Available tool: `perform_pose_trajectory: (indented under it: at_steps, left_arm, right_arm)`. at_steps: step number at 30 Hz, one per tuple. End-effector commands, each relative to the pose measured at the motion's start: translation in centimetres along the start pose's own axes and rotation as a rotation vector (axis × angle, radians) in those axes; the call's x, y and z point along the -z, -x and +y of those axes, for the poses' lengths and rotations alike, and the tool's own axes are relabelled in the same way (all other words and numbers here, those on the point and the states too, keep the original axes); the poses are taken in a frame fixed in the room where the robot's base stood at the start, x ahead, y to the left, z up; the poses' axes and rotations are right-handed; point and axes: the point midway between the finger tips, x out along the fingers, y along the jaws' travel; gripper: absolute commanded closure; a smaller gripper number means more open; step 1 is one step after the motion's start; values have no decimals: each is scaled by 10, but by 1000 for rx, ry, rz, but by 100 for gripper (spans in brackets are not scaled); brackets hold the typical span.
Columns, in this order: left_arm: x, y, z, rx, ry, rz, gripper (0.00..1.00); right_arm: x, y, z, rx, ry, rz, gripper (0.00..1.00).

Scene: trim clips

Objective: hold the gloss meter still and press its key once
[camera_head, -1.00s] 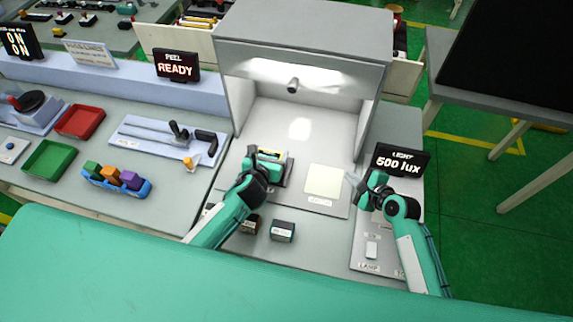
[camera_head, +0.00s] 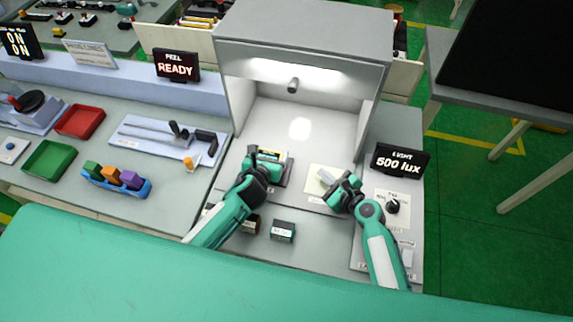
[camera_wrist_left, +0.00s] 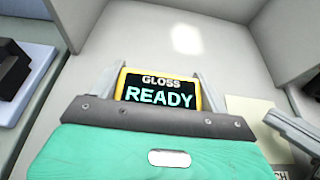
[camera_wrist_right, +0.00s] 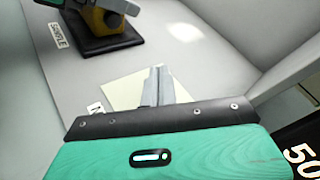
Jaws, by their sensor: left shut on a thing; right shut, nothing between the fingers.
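The gloss meter has a yellow body and a dark screen reading GLOSS READY, seen in the left wrist view (camera_wrist_left: 158,92). In the head view the gloss meter (camera_head: 270,153) stands on a dark base in the light booth. My left gripper (camera_head: 264,158) is shut on it, one finger on each side. My right gripper (camera_head: 326,178) is shut and empty, over the pale square pad to the right of the meter. In the right wrist view the meter (camera_wrist_right: 103,20) is at upper left, apart from the right fingertips (camera_wrist_right: 157,72). I cannot make out its key.
The pale pad (camera_head: 314,187) lies on the booth floor. A display (camera_head: 401,161) reading 500 lux and a dark knob (camera_head: 392,206) are at right. Small dark blocks (camera_head: 283,231) sit in front of the booth. The booth walls (camera_head: 235,105) bound the sides and back.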

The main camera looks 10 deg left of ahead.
Motion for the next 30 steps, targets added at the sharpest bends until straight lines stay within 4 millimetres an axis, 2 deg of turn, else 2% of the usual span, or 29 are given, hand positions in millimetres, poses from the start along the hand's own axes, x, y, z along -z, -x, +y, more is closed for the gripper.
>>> perform_pose_trajectory:
  at_steps: [15,21,30]
  left_arm:
    - [0,0,0,0,0,0,52]
    - [0,0,0,0,0,0,52]
    - [0,0,0,0,0,0,52]
  right_arm:
    - [-35,-47,34,1,-1,-1,100]
    - [-40,-55,40,0,0,-1,100]
    - [-41,-56,41,0,0,0,100]
